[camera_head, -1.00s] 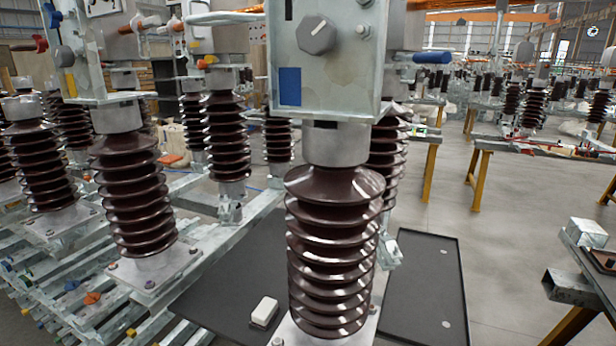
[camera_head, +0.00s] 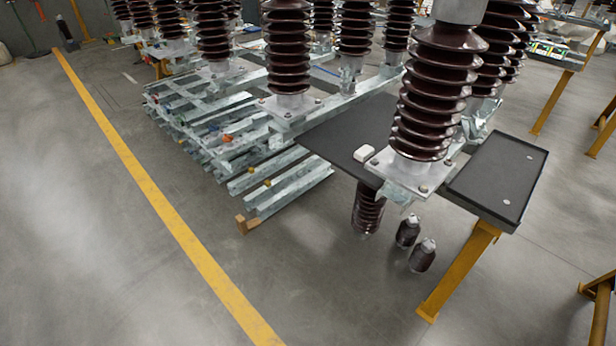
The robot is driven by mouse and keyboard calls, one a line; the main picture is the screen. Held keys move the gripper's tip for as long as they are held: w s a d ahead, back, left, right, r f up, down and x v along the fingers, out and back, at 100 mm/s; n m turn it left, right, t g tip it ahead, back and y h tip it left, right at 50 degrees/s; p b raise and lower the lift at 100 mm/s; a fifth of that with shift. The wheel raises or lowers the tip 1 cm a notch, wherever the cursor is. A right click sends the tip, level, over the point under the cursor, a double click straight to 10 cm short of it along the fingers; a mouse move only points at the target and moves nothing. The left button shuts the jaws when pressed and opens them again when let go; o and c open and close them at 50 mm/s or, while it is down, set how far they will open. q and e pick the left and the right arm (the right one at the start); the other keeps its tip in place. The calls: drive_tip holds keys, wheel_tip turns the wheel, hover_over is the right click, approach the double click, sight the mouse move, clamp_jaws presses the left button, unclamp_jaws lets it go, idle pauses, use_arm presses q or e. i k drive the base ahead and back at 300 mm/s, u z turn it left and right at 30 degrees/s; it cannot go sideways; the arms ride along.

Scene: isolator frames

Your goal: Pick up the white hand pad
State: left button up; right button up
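The white hand pad (camera_head: 364,154) is a small white block with rounded edges. It lies on a dark flat panel (camera_head: 340,133), close to the left of a brown ribbed insulator column (camera_head: 432,95) and its metal base plate (camera_head: 409,176). All of its top shows, and nothing covers it from this angle. Neither of my grippers shows in the head view.
A black tray (camera_head: 497,180) with two small pale discs sits to the right on a yellow-legged stand (camera_head: 458,268). Small dark insulators (camera_head: 421,256) stand on the floor below. Stacked metal beams (camera_head: 282,180) lie left. Open floor with a yellow line (camera_head: 165,215) fills the left front.

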sight(364, 153)
drive_tip(key=z, duration=0.15)
drive_tip(key=k, duration=0.2)
drive_tip(key=u, duration=1.35)
drive_tip(key=i, duration=2.2)
drive_tip(key=z, duration=1.5)
drive_tip(key=i, duration=0.65)
drive_tip(key=z, duration=0.6)
